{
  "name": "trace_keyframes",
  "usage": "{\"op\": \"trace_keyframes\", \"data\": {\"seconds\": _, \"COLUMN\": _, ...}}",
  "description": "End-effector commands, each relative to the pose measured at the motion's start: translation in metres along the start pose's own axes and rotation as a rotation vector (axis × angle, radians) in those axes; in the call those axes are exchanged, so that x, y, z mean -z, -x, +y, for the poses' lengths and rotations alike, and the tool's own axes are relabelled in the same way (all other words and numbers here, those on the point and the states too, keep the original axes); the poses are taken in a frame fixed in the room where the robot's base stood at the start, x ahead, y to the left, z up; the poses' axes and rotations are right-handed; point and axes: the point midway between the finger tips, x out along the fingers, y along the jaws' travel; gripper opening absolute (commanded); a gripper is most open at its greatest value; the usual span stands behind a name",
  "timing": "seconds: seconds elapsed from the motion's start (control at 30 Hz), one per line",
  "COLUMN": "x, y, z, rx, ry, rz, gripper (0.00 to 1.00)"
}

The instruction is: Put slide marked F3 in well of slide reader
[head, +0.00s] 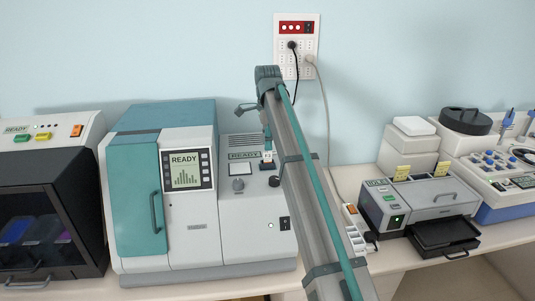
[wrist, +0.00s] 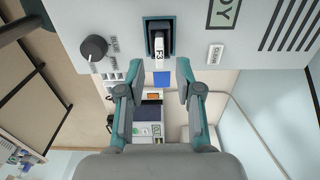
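The slide marked F3 (wrist: 160,58) sits in a dark slot, the well (wrist: 159,27), on the grey face of the slide reader (wrist: 220,60). Its white label faces the wrist camera and its blue end (wrist: 162,79) points towards my gripper (wrist: 160,72). My gripper is open, with one finger on each side of the slide and a visible gap to both. In the head view the slide reader (head: 190,247) is the teal and grey machine with a READY screen. The slide's lower part is hidden in the slot.
In the head view a dark-fronted machine (head: 45,225) stands left. A grey printer-like device (head: 425,195) stands right, beyond a power strip (head: 355,228).

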Motion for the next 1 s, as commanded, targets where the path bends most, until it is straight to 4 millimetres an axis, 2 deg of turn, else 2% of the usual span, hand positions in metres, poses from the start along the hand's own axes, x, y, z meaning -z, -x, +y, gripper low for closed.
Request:
{"op": "trace_keyframes", "data": {"seconds": 0.27, "x": 0.000, "y": 0.059, "z": -0.001, "rx": 0.000, "ry": 0.000, "rz": 0.000, "gripper": 0.35}}
{"op": "trace_keyframes", "data": {"seconds": 0.4, "x": 0.000, "y": 0.070, "z": 0.000, "rx": -0.001, "ry": 0.000, "rz": 0.000, "gripper": 0.35}}
{"op": "trace_keyframes", "data": {"seconds": 0.93, "x": 0.000, "y": 0.075, "z": 0.000, "rx": -0.001, "ry": 0.000, "rz": 0.000, "gripper": 0.35}}
{"op": "trace_keyframes", "data": {"seconds": 1.0, "x": 0.000, "y": 0.069, "z": 0.008, "rx": 0.006, "ry": 0.007, "rz": -0.007, "gripper": 0.35}}
